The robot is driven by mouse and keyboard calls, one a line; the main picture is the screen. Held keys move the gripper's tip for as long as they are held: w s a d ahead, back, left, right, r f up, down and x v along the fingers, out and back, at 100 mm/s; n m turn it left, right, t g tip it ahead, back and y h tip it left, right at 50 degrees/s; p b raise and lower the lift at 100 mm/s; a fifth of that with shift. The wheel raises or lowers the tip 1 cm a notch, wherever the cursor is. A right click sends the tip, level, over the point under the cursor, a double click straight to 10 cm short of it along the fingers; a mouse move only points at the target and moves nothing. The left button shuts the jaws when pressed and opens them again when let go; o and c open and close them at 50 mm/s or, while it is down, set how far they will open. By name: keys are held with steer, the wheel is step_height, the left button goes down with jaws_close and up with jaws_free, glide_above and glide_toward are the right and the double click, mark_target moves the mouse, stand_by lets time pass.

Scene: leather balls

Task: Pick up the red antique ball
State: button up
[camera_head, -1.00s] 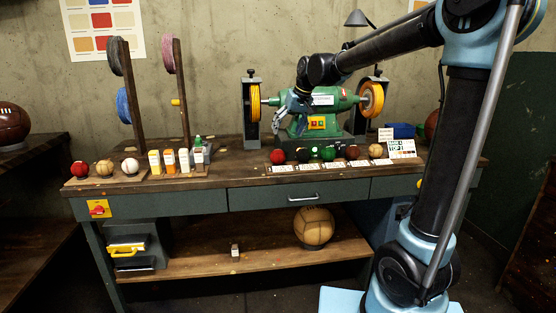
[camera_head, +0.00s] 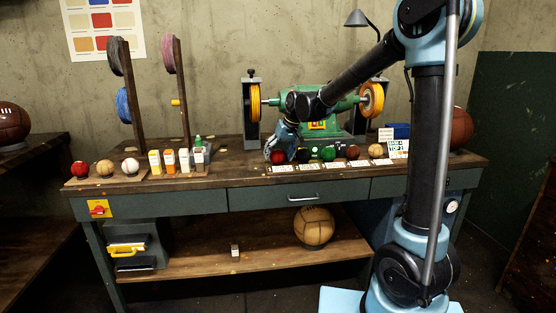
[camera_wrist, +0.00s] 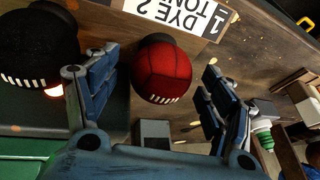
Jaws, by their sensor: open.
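A dark red ball with a row of white stitches (camera_wrist: 163,72) sits on the bench in the wrist view, between my gripper's (camera_wrist: 160,68) spread blue fingers. The fingers appear apart from it. In the head view this red ball (camera_head: 278,157) is at the left end of the row in front of the green machine, with my gripper (camera_head: 279,146) just above it. Another red ball (camera_head: 80,169) sits at the bench's left end, and a brownish-red ball (camera_head: 352,152) stands further right in the row.
A black ball (camera_wrist: 38,55) is close beside my left-hand finger in the wrist view. A white label card (camera_wrist: 180,15) lies by the red ball. The green grinder (camera_head: 335,112) stands behind the row. White and orange bottles (camera_head: 169,161) stand to the left.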

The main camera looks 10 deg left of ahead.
mark_target(254, 102)
steer(key=shift+w+a+f, duration=0.2)
steer(key=shift+a+f, duration=0.05)
steer(key=shift+f, duration=0.4)
steer(key=c, duration=1)
steer(key=shift+o, duration=0.2)
step_height(254, 102, up, 10)
steer(key=shift+f, duration=0.25)
steer(key=s+a+r+t, duration=0.2)
steer(key=s+a+r, duration=0.4)
steer(key=s+r, duration=0.15)
steer(key=w+a+r, duration=0.1)
steer(key=w+a, duration=0.1)
steer(key=w, duration=0.4)
steer(key=shift+r+y, duration=0.3)
steer(key=shift+y, duration=0.1)
